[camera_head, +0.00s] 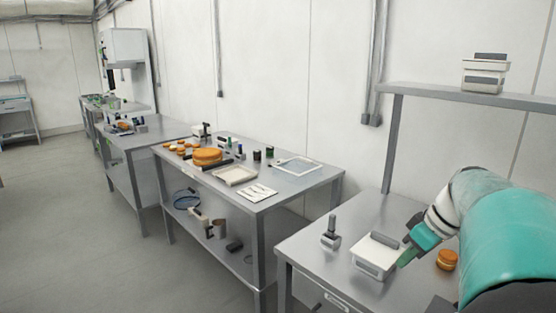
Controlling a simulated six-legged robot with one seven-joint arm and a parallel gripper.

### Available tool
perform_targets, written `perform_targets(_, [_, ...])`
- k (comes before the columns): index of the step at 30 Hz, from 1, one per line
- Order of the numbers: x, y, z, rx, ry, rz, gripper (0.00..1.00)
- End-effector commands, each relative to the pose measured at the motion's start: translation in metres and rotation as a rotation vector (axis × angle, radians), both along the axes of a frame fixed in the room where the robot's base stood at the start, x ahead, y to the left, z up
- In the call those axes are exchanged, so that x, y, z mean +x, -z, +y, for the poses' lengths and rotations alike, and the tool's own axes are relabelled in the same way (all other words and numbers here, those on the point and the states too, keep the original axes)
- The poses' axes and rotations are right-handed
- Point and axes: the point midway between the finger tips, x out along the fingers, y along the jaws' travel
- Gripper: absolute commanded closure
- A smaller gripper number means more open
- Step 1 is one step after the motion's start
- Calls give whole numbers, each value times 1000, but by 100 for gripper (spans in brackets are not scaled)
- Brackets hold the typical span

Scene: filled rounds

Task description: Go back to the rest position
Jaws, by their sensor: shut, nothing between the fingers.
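My arm, teal and white, comes in from the right edge in the head view. My gripper (408,256) is at its end, low over the near metal table (318,247), and it is shut and empty. It is beside a white box with a grey handle or lid (375,257); I cannot tell whether they touch. A round orange-brown filled piece (447,260) lies to the right of the gripper, close to my arm. The fingertips are small and partly hard to make out.
A small dark-handled tool (331,232) stands left of the box. A shelf (460,96) above the table holds white containers (484,74). The middle table holds a white tray (235,176), orange rounds (207,155) and a framed sheet (298,166). Grey floor (130,255) at left is clear.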

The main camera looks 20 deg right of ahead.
Motion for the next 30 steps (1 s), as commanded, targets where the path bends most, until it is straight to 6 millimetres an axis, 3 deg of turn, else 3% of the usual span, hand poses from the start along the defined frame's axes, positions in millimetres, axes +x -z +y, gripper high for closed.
perform_targets(1, [6,-2,30,-18,4,19,100])
perform_targets(6, [8,-1,108,-68,71,61,100])
perform_targets(15, [-22,13,220,-132,183,23,100])
perform_targets(22, [-55,31,276,-117,247,-67,100])
perform_targets(30, [-68,40,294,-92,279,-105,100])
